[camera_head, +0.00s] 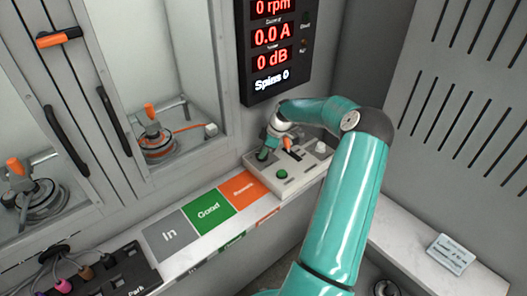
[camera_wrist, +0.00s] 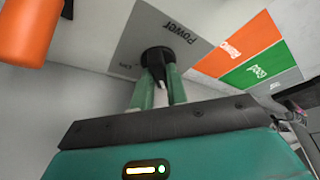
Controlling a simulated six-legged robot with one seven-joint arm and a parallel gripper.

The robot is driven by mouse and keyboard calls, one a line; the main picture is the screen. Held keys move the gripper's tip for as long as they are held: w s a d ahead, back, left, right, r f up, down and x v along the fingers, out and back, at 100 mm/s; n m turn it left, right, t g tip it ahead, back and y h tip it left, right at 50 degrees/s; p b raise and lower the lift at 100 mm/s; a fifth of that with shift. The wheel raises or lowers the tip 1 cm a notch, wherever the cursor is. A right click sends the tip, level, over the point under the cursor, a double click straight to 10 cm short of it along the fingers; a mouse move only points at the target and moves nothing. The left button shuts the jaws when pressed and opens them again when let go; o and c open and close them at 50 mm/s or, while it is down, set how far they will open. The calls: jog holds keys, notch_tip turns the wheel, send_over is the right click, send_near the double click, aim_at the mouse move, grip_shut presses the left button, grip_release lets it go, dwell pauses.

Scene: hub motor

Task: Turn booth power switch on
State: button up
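The booth power switch (camera_wrist: 157,58) is a black round base with a short, light-tipped lever, on a grey plate marked "Power" in the wrist view. My gripper (camera_wrist: 160,84) is at this switch, with one green finger on each side of the lever. The fingers have a narrow gap between them; I cannot tell whether they press on the lever. In the head view my gripper (camera_head: 268,150) reaches down onto the back left of the control box (camera_head: 310,172) and hides the switch there.
The box also carries a green button (camera_head: 281,174), an orange lever (camera_head: 288,144) and a pale knob (camera_head: 320,147). Above it, a lit display (camera_head: 273,45) reads zeros. Left are glass-fronted booths with black handles (camera_head: 114,120) and a motor (camera_head: 155,140). In, Good and orange labels lie in front.

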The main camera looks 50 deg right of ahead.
grip_shut()
jog(key=shift+m, duration=0.4)
jog(key=m, duration=0.1)
jog(key=m+h, duration=0.1)
jog(key=m, duration=0.1)
jog(key=shift+a+t+h, duration=0.15)
jog(key=shift+t+h, duration=0.15)
jog(key=m, duration=0.2)
jog(key=m+h, duration=0.1)
jog(key=m, duration=0.2)
jog(key=shift+a+r+h, duration=0.1)
jog(key=shift+a+h, duration=0.05)
jog(key=shift+h, duration=0.15)
jog(key=m+h, duration=0.1)
jog(key=m, duration=0.1)
jog(key=m+h, duration=0.1)
jog(key=m, duration=0.2)
jog(key=shift+a, duration=0.15)
jog(key=shift+m+g+h, duration=0.6)
jog(key=shift+m+g, duration=0.1)
jog(key=shift+m, duration=1.4)
